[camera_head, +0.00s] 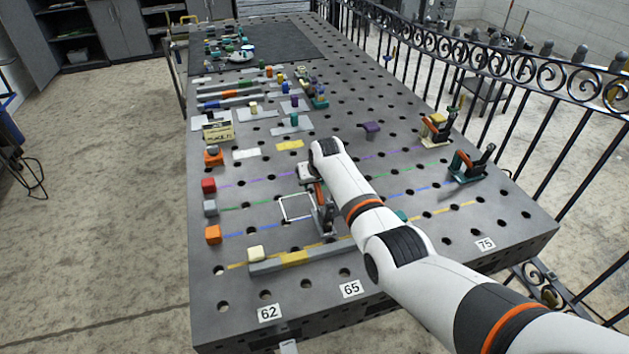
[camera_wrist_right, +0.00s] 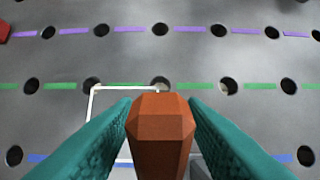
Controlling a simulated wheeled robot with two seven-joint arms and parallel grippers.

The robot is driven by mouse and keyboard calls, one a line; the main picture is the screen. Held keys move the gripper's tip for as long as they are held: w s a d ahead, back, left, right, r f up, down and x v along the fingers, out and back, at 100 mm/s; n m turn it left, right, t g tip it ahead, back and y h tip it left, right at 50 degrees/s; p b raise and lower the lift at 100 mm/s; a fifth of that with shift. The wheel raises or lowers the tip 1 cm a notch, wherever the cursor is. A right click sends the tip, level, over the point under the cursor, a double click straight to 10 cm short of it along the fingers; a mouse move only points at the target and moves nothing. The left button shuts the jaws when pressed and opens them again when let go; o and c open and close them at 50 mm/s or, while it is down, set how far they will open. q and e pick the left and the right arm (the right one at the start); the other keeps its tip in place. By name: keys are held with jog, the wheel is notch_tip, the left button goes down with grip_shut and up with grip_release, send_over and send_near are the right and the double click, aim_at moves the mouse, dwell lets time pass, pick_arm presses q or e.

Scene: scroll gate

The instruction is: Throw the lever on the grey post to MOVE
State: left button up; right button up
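The lever has an orange-brown handle (camera_head: 319,193). It stands at the middle of the near half of the table, beside a white square outline (camera_head: 284,210). In the right wrist view the handle's blunt end (camera_wrist_right: 161,125) fills the space between the two teal fingers of my right gripper (camera_wrist_right: 160,103). The fingers lie close along both sides, so the gripper looks shut on it. Below the handle in the head view is the grey post (camera_head: 327,222), partly hidden by my right arm. No MOVE marking can be read. My left gripper is out of view.
The grey table (camera_head: 400,215) is full of holes and coloured dashed lines. A red block (camera_head: 208,185) and an orange block (camera_head: 213,234) stand left. A grey bar (camera_head: 322,251) lies in front. A teal bracket (camera_head: 466,167) stands right, before a black railing (camera_head: 520,130).

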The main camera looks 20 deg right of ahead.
aim_at(321, 200)
jog(key=shift+r, duration=0.15)
jog(key=shift+s+r+p, duration=0.3)
jog(key=shift+r, duration=0.25)
jog(key=v, duration=1)
jog(key=shift+s+r, duration=0.2)
jog(key=shift+s, duration=0.05)
